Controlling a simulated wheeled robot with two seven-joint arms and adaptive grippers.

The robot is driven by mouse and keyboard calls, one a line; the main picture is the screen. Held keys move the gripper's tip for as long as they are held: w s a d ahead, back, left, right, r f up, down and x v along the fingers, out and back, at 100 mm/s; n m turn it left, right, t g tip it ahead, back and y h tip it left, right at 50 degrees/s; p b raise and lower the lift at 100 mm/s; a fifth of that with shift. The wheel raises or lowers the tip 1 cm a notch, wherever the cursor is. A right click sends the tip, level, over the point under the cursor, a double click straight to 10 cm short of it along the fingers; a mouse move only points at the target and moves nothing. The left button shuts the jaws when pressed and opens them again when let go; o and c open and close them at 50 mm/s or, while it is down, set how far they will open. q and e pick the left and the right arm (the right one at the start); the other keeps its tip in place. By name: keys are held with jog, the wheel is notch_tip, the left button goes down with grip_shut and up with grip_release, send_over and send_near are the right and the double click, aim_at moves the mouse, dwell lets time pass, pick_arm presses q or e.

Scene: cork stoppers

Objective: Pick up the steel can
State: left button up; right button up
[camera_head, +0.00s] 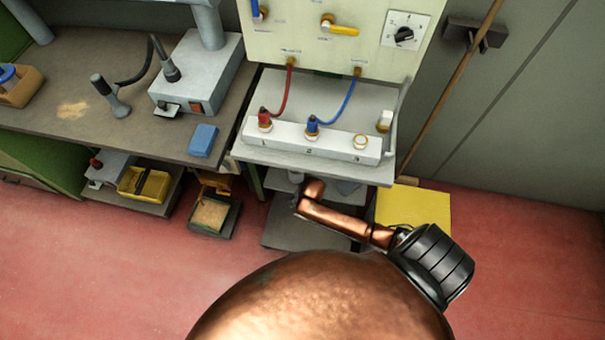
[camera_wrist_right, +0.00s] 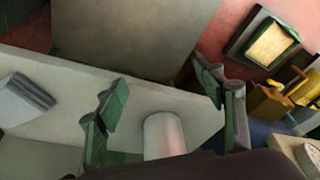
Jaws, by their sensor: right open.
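In the right wrist view a smooth, pale grey cylinder (camera_wrist_right: 163,135) with a pinkish sheen shows low between the fingers; it looks like the steel can. Its lower end is hidden behind the dark part of my gripper. My right gripper (camera_wrist_right: 160,80) is open, with one green-padded finger on each side of the cylinder and visible gaps to both. I cannot tell how deep the cylinder sits between them. In the head view neither gripper shows, and I cannot make out the can for certain.
A bench (camera_head: 60,110) at left carries a blue block (camera_head: 203,140). A connector panel (camera_head: 310,145) stands mid-view. Below are a yellow bin (camera_head: 145,185) and a tray (camera_head: 210,215), also in the wrist view (camera_wrist_right: 270,45). Red floor (camera_head: 530,240) is open at right.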

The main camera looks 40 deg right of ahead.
jog(key=shift+m+t+h, duration=0.4)
jog(key=shift+m+h, duration=0.1)
jog(key=shift+m, duration=0.3)
jog(key=w+d+r, duration=0.1)
jog(key=w+r, duration=0.1)
jog(key=w, duration=0.1)
jog(key=w+d+r+p, duration=0.1)
jog(key=w+r, duration=0.2)
jog(key=w+d+r+p, duration=0.1)
jog(key=w+r, duration=0.1)
jog(key=r, duration=0.1)
jog(key=shift+w+d+r, duration=0.1)
jog(key=shift+w+d, duration=0.25)
jog(key=shift+w, duration=0.05)
jog(key=b+x, duration=0.1)
jog(key=x, duration=0.2)
jog(key=b+x, duration=0.2)
jog(key=x, duration=0.2)
jog(key=shift+d, duration=0.2)
jog(key=shift+w+f+b, duration=0.25)
jog(key=shift+b, duration=0.15)
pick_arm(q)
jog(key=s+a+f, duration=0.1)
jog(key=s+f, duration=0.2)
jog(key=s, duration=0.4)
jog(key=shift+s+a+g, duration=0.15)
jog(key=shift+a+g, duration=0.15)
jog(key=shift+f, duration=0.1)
pick_arm(e)
jog(key=shift+r, duration=0.1)
